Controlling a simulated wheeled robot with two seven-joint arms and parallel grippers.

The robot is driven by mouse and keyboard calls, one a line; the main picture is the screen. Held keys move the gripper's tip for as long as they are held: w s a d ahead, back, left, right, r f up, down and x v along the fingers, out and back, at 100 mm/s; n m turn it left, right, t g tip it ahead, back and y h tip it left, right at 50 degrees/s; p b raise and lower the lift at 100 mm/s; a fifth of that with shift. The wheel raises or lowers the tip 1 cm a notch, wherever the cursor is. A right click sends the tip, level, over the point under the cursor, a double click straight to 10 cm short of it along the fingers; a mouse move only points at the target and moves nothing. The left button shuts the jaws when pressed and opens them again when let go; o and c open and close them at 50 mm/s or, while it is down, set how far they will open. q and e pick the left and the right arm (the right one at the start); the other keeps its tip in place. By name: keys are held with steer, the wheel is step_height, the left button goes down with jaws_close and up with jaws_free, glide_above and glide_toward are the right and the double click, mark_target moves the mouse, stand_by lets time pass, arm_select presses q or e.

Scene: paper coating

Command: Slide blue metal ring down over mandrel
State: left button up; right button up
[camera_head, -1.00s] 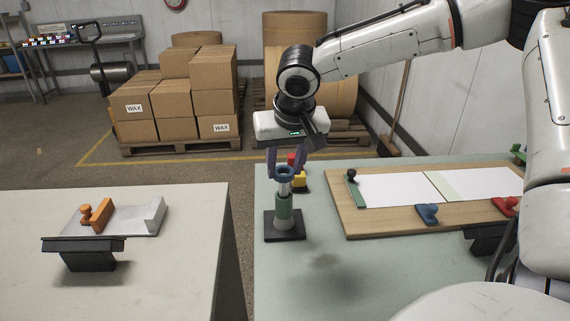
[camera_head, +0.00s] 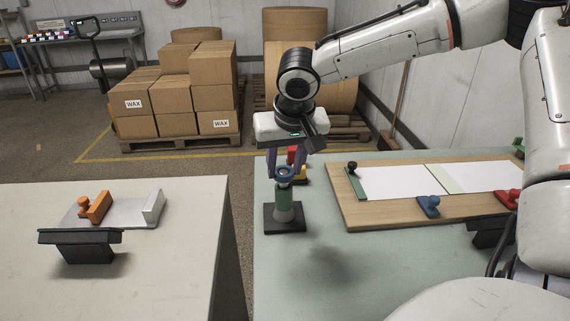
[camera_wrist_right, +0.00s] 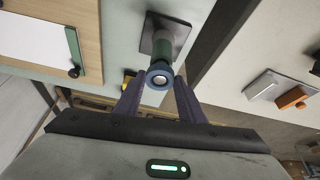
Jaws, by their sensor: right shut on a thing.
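A blue metal ring (camera_head: 285,172) is held between the fingers of my right gripper (camera_head: 286,167) at the top of the mandrel. The mandrel (camera_head: 284,213) stands upright on a dark square base, with a green sleeve (camera_head: 284,198) around its shaft. In the right wrist view the ring (camera_wrist_right: 159,77) is around the pale tip of the mandrel (camera_wrist_right: 159,82), above the green part. My right gripper is shut on the ring, with a purple finger on each side. My left gripper is not in view.
A wooden board (camera_head: 390,219) with white sheets, a blue-handled tool (camera_head: 428,206) and a red-handled tool (camera_head: 507,198) lies to the right. A yellow and red object stands close behind the mandrel. The left table (camera_head: 160,265) holds a metal plate and an orange tool (camera_head: 96,207).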

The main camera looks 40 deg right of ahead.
steer(key=shift+f+b, duration=0.3)
steer(key=shift+f, duration=0.2)
steer(key=o, duration=1.1)
steer(key=shift+r, duration=0.1)
steer(key=v, duration=1)
steer(key=shift+r+p, duration=0.1)
steer(key=shift+p, duration=0.25)
